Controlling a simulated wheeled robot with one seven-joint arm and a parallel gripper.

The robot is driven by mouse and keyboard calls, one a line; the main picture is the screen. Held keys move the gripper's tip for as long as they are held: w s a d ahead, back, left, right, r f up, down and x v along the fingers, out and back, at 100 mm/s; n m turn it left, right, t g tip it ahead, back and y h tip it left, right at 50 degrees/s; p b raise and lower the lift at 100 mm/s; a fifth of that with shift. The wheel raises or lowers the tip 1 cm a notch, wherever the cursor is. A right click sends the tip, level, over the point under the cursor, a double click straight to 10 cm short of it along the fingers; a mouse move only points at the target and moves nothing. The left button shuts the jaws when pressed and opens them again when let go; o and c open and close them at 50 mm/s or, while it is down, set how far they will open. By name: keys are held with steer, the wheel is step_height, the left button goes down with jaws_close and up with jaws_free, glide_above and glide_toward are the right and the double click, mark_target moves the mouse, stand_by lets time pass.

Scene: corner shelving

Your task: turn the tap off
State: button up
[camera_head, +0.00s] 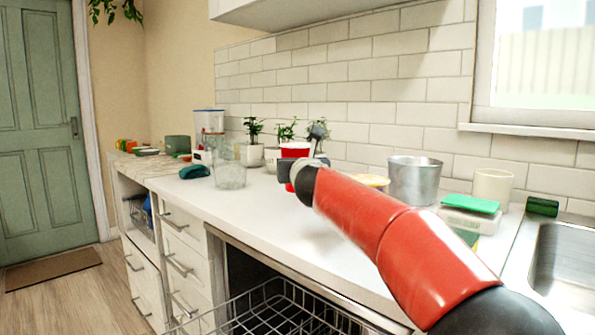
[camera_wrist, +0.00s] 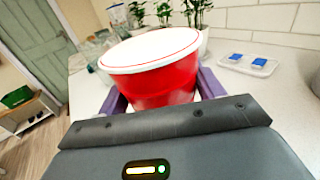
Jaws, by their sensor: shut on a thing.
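No tap is visible in either view; only part of the metal sink (camera_head: 566,262) shows at the right edge of the head view. A red cup with a white top (camera_wrist: 155,75) fills the middle of the wrist view. My gripper (camera_wrist: 160,92) is shut on this cup, with one finger on each side of it. In the head view the red cup (camera_head: 295,149) is upright above the white counter, partly hidden by my gripper (camera_head: 290,175). I cannot tell whether its base touches the counter.
A metal pot (camera_head: 414,180), a cream mug (camera_head: 492,187) and a green-topped white box (camera_head: 470,215) stand right of my gripper. A clear glass (camera_head: 229,172) and potted plants (camera_head: 253,129) are to the left and behind. A wire rack (camera_head: 285,312) sits below the counter edge.

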step_height(320, 180, up, 15)
stand_by(0.5)
